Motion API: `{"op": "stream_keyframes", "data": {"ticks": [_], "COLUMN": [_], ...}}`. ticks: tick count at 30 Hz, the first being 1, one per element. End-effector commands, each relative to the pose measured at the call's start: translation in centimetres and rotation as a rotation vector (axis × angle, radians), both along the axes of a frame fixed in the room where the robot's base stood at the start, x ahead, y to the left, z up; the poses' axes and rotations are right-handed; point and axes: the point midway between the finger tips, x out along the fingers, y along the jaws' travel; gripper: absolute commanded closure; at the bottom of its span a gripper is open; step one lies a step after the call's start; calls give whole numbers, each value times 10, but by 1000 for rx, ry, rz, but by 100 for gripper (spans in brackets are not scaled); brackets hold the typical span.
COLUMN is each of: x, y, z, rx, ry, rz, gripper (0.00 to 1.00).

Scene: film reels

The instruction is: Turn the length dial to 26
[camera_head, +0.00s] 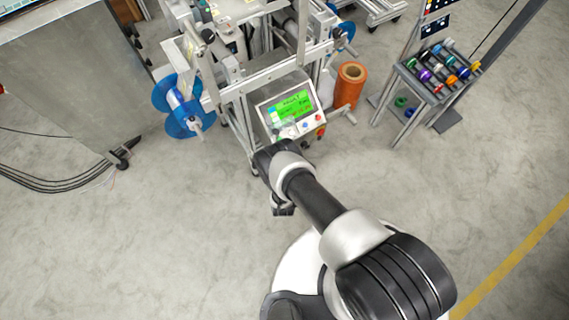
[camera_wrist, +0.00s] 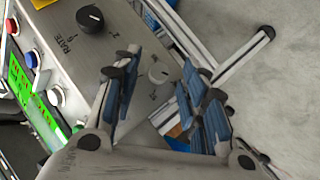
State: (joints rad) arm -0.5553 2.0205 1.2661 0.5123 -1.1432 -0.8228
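A grey control box (camera_wrist: 120,30) fills the upper left of the wrist view. A black dial (camera_wrist: 90,18) on it is labelled RATE. A smaller grey dial (camera_wrist: 158,72) sits to its lower right; its label and setting are too small or hidden to read, so I cannot tell whether it is the length dial. My gripper (camera_wrist: 168,70) is open, with one blue-padded finger on each side of the grey dial, and does not visibly grip it. In the head view, my wrist covers part of the box below the green screen (camera_head: 292,105).
Buttons line the box's screen face, including a red one (camera_wrist: 12,26). In the head view, a blue reel (camera_head: 178,106) stands left of the machine and an orange roll (camera_head: 349,88) right of it. A rack of coloured spools (camera_head: 438,73) stands further right.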

Motion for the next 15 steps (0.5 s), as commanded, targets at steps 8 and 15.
{"op": "stream_keyframes", "data": {"ticks": [8,15], "x": [-11,-50], "y": [1,1], "z": [6,30], "rx": [-1,-3], "ry": [2,3], "rz": [1,5], "gripper": [60,60]}}
